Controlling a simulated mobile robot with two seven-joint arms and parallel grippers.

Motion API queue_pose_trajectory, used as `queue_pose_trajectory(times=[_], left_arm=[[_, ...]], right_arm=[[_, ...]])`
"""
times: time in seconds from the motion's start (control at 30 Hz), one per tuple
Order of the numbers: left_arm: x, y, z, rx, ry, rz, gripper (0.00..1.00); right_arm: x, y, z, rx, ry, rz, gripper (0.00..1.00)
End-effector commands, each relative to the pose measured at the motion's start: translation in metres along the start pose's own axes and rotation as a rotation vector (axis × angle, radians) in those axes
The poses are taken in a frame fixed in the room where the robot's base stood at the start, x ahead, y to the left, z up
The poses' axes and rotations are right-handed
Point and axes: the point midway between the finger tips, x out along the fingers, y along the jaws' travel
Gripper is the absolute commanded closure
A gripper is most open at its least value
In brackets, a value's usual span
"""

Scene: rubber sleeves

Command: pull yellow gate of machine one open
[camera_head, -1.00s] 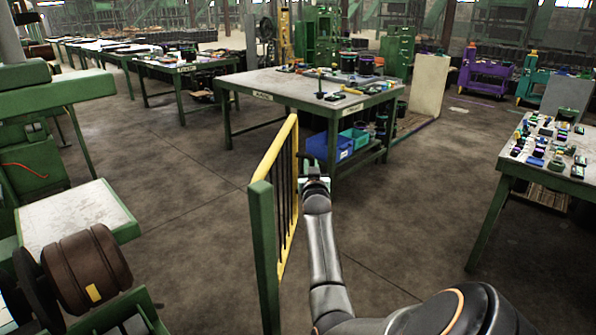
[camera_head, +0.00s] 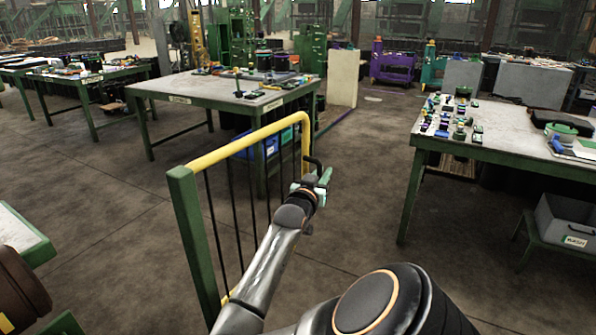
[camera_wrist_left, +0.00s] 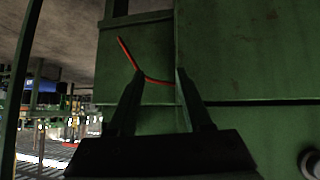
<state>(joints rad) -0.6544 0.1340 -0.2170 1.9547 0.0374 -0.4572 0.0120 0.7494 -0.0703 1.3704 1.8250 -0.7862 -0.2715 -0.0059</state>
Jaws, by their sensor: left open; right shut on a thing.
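The yellow gate (camera_head: 247,139) with black bars stands at the centre of the head view, joined to a green post (camera_head: 193,245) at its left. My right gripper (camera_head: 315,178) is at the gate's free right end, shut on its dark handle (camera_head: 316,162); the fingertips are partly hidden by the wrist. My left gripper (camera_wrist_left: 157,76) shows only in the left wrist view. It is open and empty, in front of a green machine panel (camera_wrist_left: 240,50) with a red cable (camera_wrist_left: 131,58).
A green worktable (camera_head: 170,90) with blue bins below stands behind the gate. Another table (camera_head: 500,144) with small parts is at the right, a grey crate (camera_head: 566,222) beside it. A machine corner (camera_head: 22,238) shows at the left. Floor between gate and right table is clear.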

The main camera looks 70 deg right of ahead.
Motion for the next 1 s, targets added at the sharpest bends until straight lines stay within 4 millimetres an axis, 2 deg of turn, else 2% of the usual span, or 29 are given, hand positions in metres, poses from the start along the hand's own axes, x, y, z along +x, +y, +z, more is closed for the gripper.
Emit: queue_pose_trajectory(times=[0.1, 0.3, 0.77, 0.8, 1.0], left_arm=[[0.005, 0.001, 0.0, 0.003, 0.004, 0.004, 0.5], [0.006, 0.003, -0.003, 0.004, 0.007, 0.01, 0.5], [0.006, 0.005, -0.002, 0.006, 0.006, 0.015, 0.5], [0.006, 0.005, -0.002, 0.006, 0.005, 0.015, 0.5], [0.006, 0.005, 0.0, 0.006, 0.003, 0.014, 0.5]], right_arm=[[-0.007, 0.018, 0.002, 0.001, -0.001, 0.05, 1.0], [-0.013, 0.035, 0.001, 0.0, -0.001, 0.096, 1.0], [-0.015, 0.039, -0.001, 0.001, 0.002, 0.107, 1.0], [-0.015, 0.039, -0.001, 0.001, 0.002, 0.107, 0.81], [-0.015, 0.039, -0.001, 0.001, 0.002, 0.107, 0.58]])
